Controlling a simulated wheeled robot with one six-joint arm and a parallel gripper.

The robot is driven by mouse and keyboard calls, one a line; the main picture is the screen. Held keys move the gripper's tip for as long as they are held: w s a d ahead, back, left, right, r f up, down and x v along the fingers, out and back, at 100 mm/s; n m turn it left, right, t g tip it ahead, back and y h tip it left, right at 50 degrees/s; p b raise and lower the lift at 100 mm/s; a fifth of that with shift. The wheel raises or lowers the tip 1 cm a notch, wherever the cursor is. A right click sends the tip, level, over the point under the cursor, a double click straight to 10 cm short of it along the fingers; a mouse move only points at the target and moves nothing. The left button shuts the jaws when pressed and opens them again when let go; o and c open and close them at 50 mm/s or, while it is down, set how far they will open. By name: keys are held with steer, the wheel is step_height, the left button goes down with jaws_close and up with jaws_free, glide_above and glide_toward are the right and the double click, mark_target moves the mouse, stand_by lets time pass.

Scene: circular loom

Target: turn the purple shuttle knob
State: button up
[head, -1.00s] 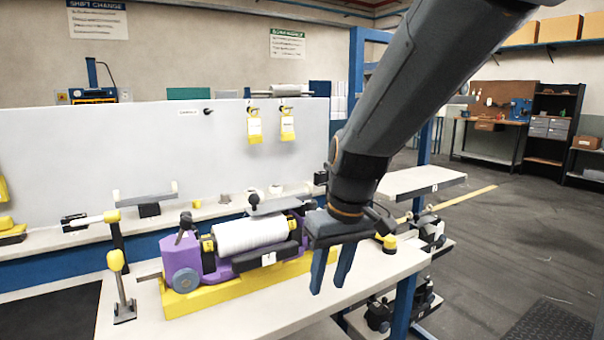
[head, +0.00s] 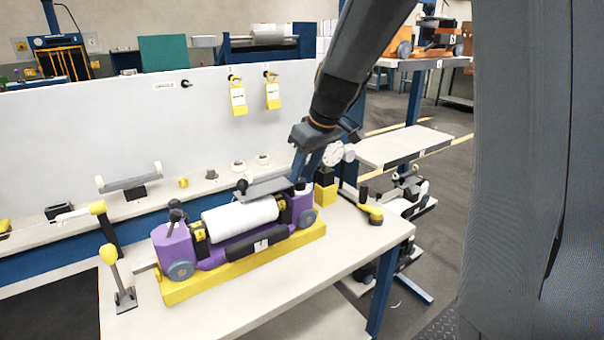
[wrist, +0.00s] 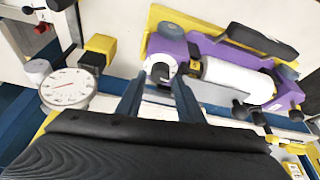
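The purple shuttle (head: 212,257) sits on a yellow base on the table, with a white roll (head: 240,217) across its middle. Its round grey-blue knobs are on the front, one at the left end (head: 181,271) and one at the right end (head: 308,218). A dark handle (head: 175,211) stands on its left top. My gripper (head: 304,172) points down above its right end. In the wrist view my gripper (wrist: 158,100) is open, with its fingers apart. A white round part (wrist: 159,70) on the purple end shows just beyond the fingertips; contact cannot be told.
A dial gauge (wrist: 68,90) on a yellow and black stand is close beside my gripper; it also shows in the head view (head: 334,153). A grey plate (head: 270,185) lies behind the roll. A yellow-knobbed lever (head: 115,275) stands left. The front right tabletop is clear.

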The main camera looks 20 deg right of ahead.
steer(key=shift+x, duration=1.1)
steer(key=c, duration=0.8)
